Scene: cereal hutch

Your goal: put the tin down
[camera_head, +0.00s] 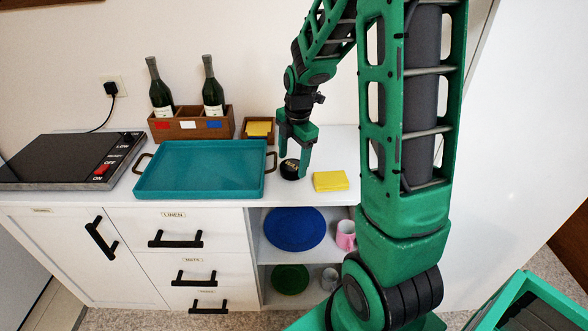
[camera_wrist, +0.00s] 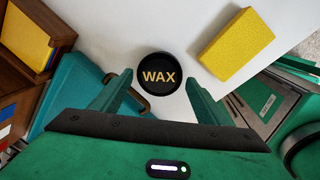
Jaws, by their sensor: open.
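The tin is round and black with "WAX" in gold on its lid. In the head view the tin (camera_head: 290,169) stands on the white counter, right of the teal tray and left of the yellow block. In the wrist view the tin (camera_wrist: 158,74) lies just beyond and between the fingertips. My gripper (camera_head: 293,172) is open above and around the tin in the head view; in the wrist view my gripper (camera_wrist: 160,82) shows a finger on each side. Whether a finger touches the tin I cannot tell.
A yellow block (camera_head: 330,181) lies close right of the tin. The teal tray (camera_head: 200,190) with brass handles is to the left. Behind stand a wooden box (camera_head: 258,131) with yellow pads and a bottle caddy (camera_head: 190,124). The counter's front edge is near.

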